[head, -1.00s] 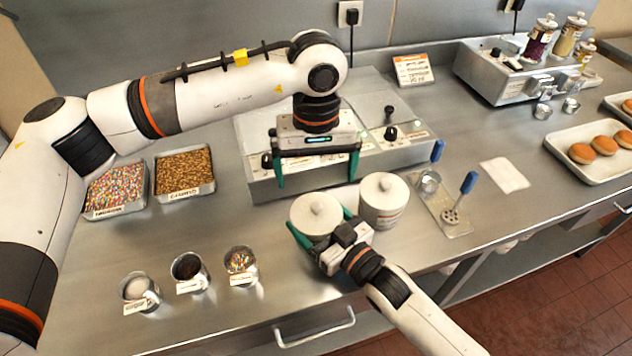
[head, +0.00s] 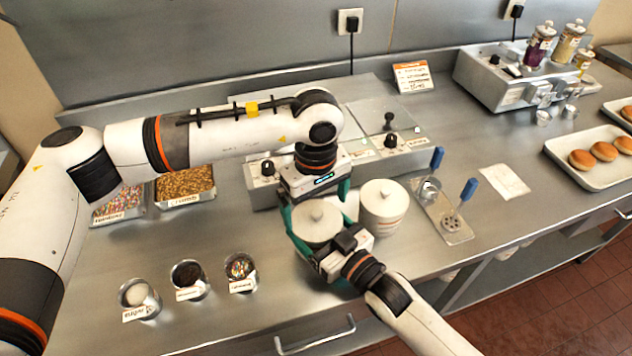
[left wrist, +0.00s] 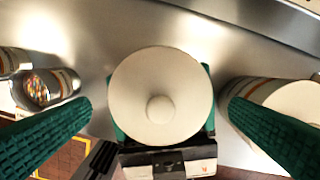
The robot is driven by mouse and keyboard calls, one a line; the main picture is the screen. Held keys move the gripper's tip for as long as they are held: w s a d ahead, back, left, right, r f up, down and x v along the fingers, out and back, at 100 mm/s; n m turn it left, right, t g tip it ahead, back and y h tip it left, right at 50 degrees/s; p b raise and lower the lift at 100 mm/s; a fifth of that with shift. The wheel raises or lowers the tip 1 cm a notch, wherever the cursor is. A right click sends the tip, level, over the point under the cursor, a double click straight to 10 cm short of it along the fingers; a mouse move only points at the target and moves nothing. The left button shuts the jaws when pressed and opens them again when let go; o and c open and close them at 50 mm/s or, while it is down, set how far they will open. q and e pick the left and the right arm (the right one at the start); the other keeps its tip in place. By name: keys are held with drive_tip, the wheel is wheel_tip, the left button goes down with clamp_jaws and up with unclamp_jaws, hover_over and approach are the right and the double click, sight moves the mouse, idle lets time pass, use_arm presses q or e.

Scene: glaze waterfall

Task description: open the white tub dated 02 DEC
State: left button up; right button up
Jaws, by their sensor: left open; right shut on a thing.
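Two white lidded tubs stand side by side near the counter's front edge. The left tub (head: 317,217) is between the green fingers of my right gripper (head: 322,236), which is shut on its body from the front. Its round lid with a centre knob is on and shows from above in the left wrist view (left wrist: 160,85). My left gripper (head: 314,196) is open just above and behind this lid, its fingers (left wrist: 160,115) apart on either side. The right tub (head: 383,213) is also lidded, with faint lines on its side. I cannot read a date on either tub.
A metal control box (head: 385,145) stands behind the tubs. Three small topping cups (head: 188,278) are at front left, and sprinkle trays (head: 186,187) sit behind them. Bare counter lies left of the held tub.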

use_arm(q)
drive_tip(key=shift+f, duration=1.2)
drive_tip(key=c, duration=0.9)
drive_tip(key=shift+o, duration=0.2)
drive_tip(key=shift+r, duration=0.2)
drive_tip(key=shift+r, duration=1)
